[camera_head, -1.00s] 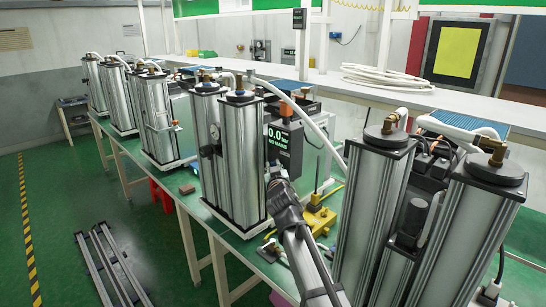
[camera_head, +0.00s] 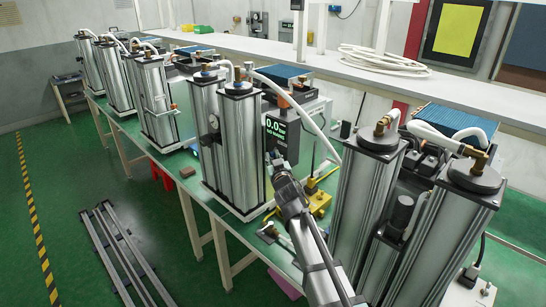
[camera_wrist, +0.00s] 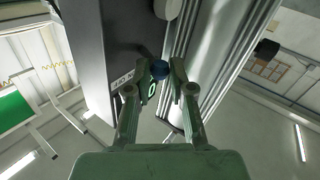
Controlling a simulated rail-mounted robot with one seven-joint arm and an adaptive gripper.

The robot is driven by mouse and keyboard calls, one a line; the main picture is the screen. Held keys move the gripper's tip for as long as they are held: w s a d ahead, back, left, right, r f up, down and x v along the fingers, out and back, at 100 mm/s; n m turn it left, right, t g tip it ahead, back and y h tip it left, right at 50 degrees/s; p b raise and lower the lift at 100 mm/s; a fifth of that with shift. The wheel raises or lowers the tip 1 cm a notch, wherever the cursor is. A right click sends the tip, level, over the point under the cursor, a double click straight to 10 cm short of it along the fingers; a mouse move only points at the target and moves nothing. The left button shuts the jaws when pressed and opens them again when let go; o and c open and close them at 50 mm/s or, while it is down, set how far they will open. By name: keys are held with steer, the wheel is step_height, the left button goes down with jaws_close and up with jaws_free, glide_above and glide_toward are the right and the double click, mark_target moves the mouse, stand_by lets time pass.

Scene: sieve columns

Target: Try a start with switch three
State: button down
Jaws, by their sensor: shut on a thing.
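A dark control box with a lit green display (camera_head: 276,128) reading 0.0 stands behind the middle pair of silver columns (camera_head: 238,145). The smaller line under the digits is too small to read surely. My gripper (camera_head: 277,161) is just below this display in the head view, its tips small there. No switch number is legible.
Large silver columns (camera_head: 455,230) with brass fittings stand close on the right of my arm. A yellow item (camera_head: 319,203) lies on the green bench by my arm. More column pairs (camera_head: 152,100) stand to the left. Metal rails (camera_head: 125,255) lie on the floor.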

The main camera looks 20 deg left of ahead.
steer(key=shift+d, duration=0.1)
steer(key=c, duration=1.3)
jaws_free()
steer(key=v, duration=1.2)
steer(key=shift+f, duration=0.1)
